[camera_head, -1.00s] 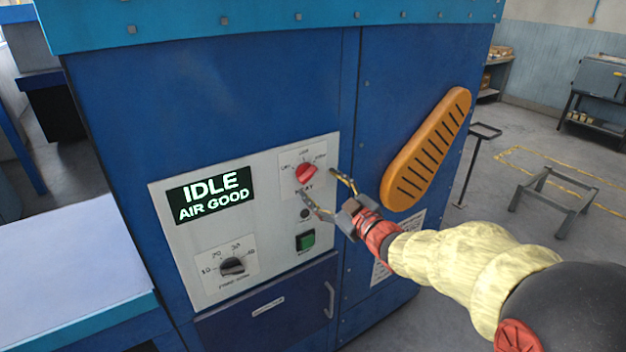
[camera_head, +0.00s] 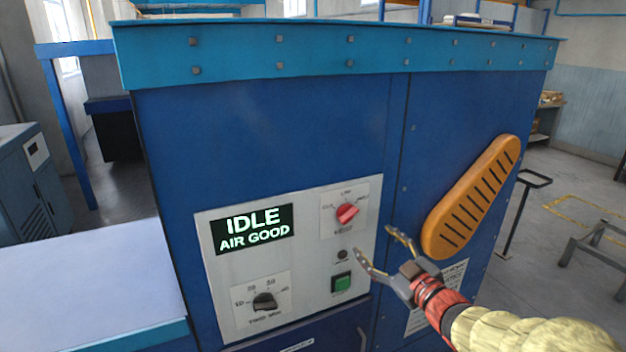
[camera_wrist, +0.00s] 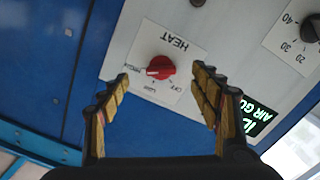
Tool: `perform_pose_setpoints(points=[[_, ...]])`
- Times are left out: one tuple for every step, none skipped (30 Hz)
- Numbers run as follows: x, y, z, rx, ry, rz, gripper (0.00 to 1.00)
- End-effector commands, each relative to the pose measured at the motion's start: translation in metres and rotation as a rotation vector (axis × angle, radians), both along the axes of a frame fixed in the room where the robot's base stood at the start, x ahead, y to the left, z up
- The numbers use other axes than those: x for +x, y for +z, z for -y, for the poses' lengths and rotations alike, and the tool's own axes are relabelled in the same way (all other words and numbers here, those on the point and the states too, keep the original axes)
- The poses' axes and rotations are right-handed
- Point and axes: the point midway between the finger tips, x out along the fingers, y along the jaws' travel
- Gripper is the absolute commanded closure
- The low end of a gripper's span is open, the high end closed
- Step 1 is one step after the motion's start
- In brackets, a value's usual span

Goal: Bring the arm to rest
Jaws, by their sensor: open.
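My gripper (camera_head: 374,242) is open and empty in front of the control panel, just right of and below the red heat knob (camera_head: 347,212) in the head view. In the wrist view the knob (camera_wrist: 160,67) shows between the two spread fingers, with no finger seen touching it. Its white pointer lies toward the label that seems to read HIGH. My arm reaches in from the lower right of the head view.
The blue dryer's panel has a lit display (camera_head: 252,229) reading IDLE, AIR GOOD, a black timer dial (camera_head: 264,301) and a green button (camera_head: 341,283). An orange slotted handle (camera_head: 470,198) sticks out close to my gripper. A pale table (camera_head: 85,285) stands at left.

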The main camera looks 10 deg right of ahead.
Motion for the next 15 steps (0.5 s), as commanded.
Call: perform_pose_setpoints(points=[[0.002, -0.011, 0.009, -0.007, -0.035, -0.039, 0.36], [0.002, -0.02, 0.016, -0.011, -0.063, -0.07, 0.36], [0.002, -0.035, 0.028, -0.013, -0.11, -0.122, 0.36], [0.0, -0.048, 0.038, -0.014, -0.15, -0.167, 0.36], [-0.003, -0.06, 0.049, -0.013, -0.194, -0.214, 0.36], [-0.01, -0.075, 0.064, -0.01, -0.254, -0.277, 0.36], [-0.016, -0.084, 0.074, -0.008, -0.298, -0.323, 0.36], [-0.023, -0.091, 0.084, -0.005, -0.343, -0.366, 0.36], [-0.034, -0.1, 0.095, 0.002, -0.398, -0.425, 0.36], [-0.043, -0.106, 0.102, 0.008, -0.438, -0.467, 0.36], [-0.053, -0.111, 0.107, 0.016, -0.475, -0.509, 0.36], [-0.067, -0.117, 0.112, 0.027, -0.521, -0.563, 0.36], [-0.078, -0.121, 0.115, 0.038, -0.554, -0.606, 0.36], [-0.09, -0.124, 0.116, 0.05, -0.584, -0.647, 0.36], [-0.107, -0.127, 0.117, 0.066, -0.623, -0.701, 0.36]])
